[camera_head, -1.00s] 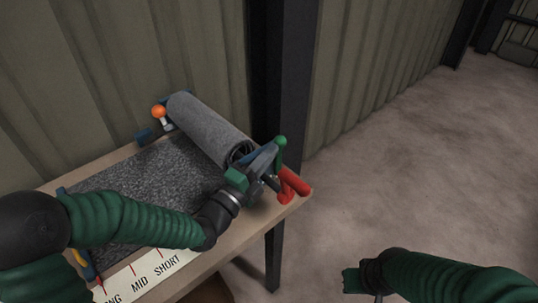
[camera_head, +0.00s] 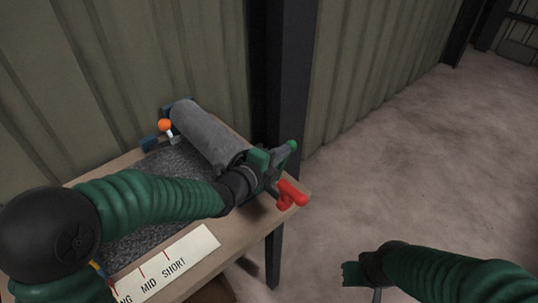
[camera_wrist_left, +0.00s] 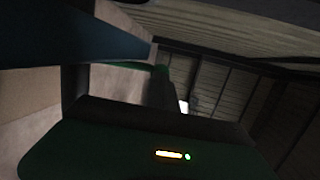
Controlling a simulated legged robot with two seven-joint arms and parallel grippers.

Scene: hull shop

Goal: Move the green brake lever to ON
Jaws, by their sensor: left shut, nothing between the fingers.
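The green brake lever shows its round knob (camera_head: 291,146) at the right end of the roll holder, by the dark post. Its lower part is hidden behind my left gripper. My left gripper (camera_head: 279,166) is shut and empty, close beside the lever and just below its knob; I cannot tell whether they touch. The ON marking is not readable. In the left wrist view, a dark blue bar and my dark green gripper body fill the near part, and the lever cannot be made out clearly. My right gripper (camera_head: 354,274) hangs over the floor, away from the bench; its jaws are unclear.
A grey roll (camera_head: 208,137) lies across the bench (camera_head: 239,232), with an orange-knobbed lever (camera_head: 165,125) at its far end. A red handle (camera_head: 292,195) juts out just below my left gripper. A white LONG-MID-SHORT strip (camera_head: 190,250) lies in front. Floor at right is clear.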

